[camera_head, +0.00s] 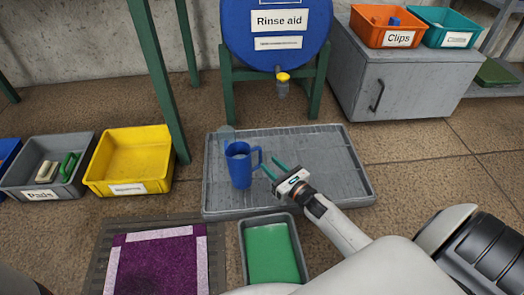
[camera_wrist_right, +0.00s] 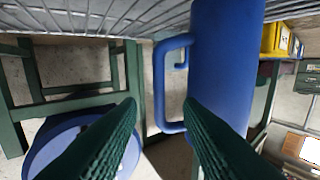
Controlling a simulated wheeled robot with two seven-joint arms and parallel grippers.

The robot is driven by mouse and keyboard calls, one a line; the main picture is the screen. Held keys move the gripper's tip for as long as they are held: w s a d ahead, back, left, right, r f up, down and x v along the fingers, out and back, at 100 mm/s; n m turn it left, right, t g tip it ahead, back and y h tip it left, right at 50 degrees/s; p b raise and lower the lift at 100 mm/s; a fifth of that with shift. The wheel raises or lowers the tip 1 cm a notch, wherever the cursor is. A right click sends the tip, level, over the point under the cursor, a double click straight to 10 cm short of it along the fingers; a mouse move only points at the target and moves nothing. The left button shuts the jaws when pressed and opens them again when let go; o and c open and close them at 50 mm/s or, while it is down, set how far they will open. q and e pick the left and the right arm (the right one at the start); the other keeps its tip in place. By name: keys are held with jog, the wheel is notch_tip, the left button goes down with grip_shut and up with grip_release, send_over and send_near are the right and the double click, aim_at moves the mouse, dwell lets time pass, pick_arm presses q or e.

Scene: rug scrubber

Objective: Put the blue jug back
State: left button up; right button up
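The blue jug (camera_head: 239,168) stands upright on the left part of the large grey ribbed tray (camera_head: 320,165), its handle facing right. My right gripper (camera_head: 272,166) is at the right of the jug, fingers pointing at the handle. In the right wrist view the jug (camera_wrist_right: 225,65) appears large, with its handle (camera_wrist_right: 162,85) in the gap beyond my two green fingertips (camera_wrist_right: 160,105). The fingers are apart and hold nothing. I cannot tell whether they touch the handle. My left gripper is not in view.
A blue "Rinse aid" drum (camera_head: 277,45) sits on a green stand behind the tray. A yellow bin (camera_head: 130,150) is at left. A green-filled tub (camera_head: 272,250) and purple rug (camera_head: 155,265) lie in front.

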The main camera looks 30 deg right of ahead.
jog(key=s, duration=0.2)
jog(key=s+p, duration=0.1)
jog(key=s, duration=0.1)
jog(key=shift+s+d, duration=0.1)
jog(key=shift+d, duration=0.2)
